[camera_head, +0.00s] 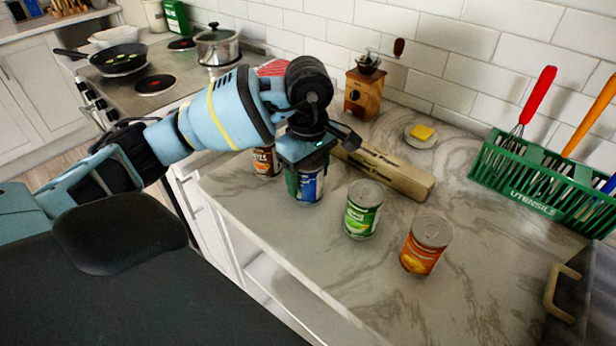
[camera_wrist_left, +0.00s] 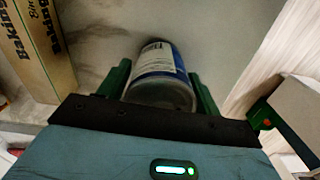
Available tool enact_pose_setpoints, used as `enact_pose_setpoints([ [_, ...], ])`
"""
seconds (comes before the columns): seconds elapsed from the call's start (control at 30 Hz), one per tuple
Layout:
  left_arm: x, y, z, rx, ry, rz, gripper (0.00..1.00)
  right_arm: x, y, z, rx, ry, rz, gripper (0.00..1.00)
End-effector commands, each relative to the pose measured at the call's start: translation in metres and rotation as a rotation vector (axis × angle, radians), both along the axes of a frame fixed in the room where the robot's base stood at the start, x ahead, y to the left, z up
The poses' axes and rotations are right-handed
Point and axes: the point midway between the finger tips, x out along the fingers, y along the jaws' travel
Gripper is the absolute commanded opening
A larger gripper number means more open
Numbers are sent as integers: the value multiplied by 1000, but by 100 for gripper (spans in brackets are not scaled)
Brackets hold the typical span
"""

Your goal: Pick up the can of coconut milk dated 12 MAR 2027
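A blue-and-white can (camera_head: 308,188) stands on the marble counter under my left gripper (camera_head: 307,172). In the left wrist view, this can (camera_wrist_left: 162,75) lies between the two green fingers of the left gripper (camera_wrist_left: 161,82). The fingers sit close along its sides; I cannot tell whether they press on it. Its label and any date are too small or blurred to read. A green can (camera_head: 363,210) and an orange can (camera_head: 426,245) stand to its right, and a brown can (camera_head: 265,161) stands to its left, partly behind the gripper. My right gripper is out of view.
A long box (camera_head: 388,172), marked "Baking" in the left wrist view (camera_wrist_left: 38,45), lies behind the cans. A wooden grinder (camera_head: 364,92), a butter dish (camera_head: 420,136) and a green utensil basket (camera_head: 545,185) stand along the wall. Counter around the orange can is clear.

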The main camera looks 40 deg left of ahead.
Motion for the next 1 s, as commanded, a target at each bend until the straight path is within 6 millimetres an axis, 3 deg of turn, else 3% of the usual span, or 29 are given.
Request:
enact_pose_setpoints([
  [0.03,0,0,0,0,0,0,58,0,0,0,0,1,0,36],
  [0.3,0,0,0,0,0,0,23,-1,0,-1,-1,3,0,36],
  [0.67,0,0,5,0,-2,0,23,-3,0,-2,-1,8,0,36],
  [0.93,1,0,39,-2,-5,0,23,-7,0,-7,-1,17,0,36],
  [1.0,-13,-5,36,0,0,-5,23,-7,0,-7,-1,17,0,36],
])
